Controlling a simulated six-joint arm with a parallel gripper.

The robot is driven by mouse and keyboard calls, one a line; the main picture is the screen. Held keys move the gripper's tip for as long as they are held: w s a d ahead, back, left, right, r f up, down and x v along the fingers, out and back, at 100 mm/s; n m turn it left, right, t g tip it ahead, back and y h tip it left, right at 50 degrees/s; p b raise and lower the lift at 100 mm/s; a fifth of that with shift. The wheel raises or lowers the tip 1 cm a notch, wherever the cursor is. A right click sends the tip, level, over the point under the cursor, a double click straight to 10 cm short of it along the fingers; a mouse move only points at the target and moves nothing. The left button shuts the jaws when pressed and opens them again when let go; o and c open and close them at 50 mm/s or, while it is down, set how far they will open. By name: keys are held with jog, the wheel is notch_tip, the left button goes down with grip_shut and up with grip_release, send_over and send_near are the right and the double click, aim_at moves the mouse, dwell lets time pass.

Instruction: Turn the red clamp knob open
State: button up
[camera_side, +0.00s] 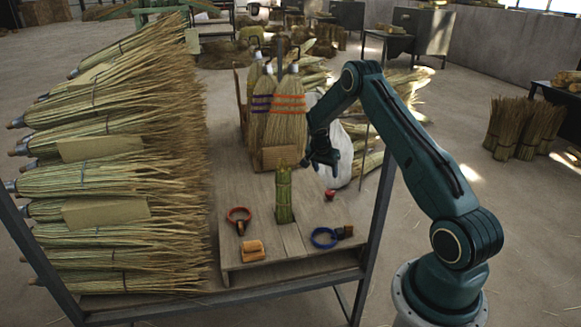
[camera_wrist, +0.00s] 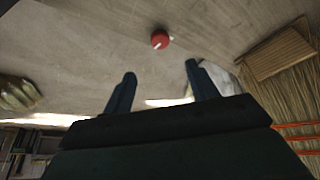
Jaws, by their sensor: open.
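The red clamp knob (camera_side: 329,194) sits near the right edge of the wooden work table (camera_side: 240,190). In the wrist view the knob (camera_wrist: 160,40) is a small red disc with a pale mark on it, beyond and between my fingertips. My gripper (camera_side: 322,165) hangs above the table, pointing down, a little above the knob. In the wrist view its two dark fingers (camera_wrist: 160,72) are apart with nothing between them. A green bundle of stalks (camera_side: 284,195) stands upright left of the knob.
A red ring tool (camera_side: 238,215), a blue ring tool (camera_side: 324,238) and an orange-brown block (camera_side: 253,250) lie on the table's front part. Finished brooms (camera_side: 286,110) stand behind. A large stack of straw bundles (camera_side: 110,160) fills the left. A white sack (camera_side: 343,170) is behind my gripper.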

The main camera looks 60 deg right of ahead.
aim_at(330, 192)
jog(key=shift+f, duration=0.15)
jog(key=shift+x, duration=6.8)
jog(key=c, duration=1)
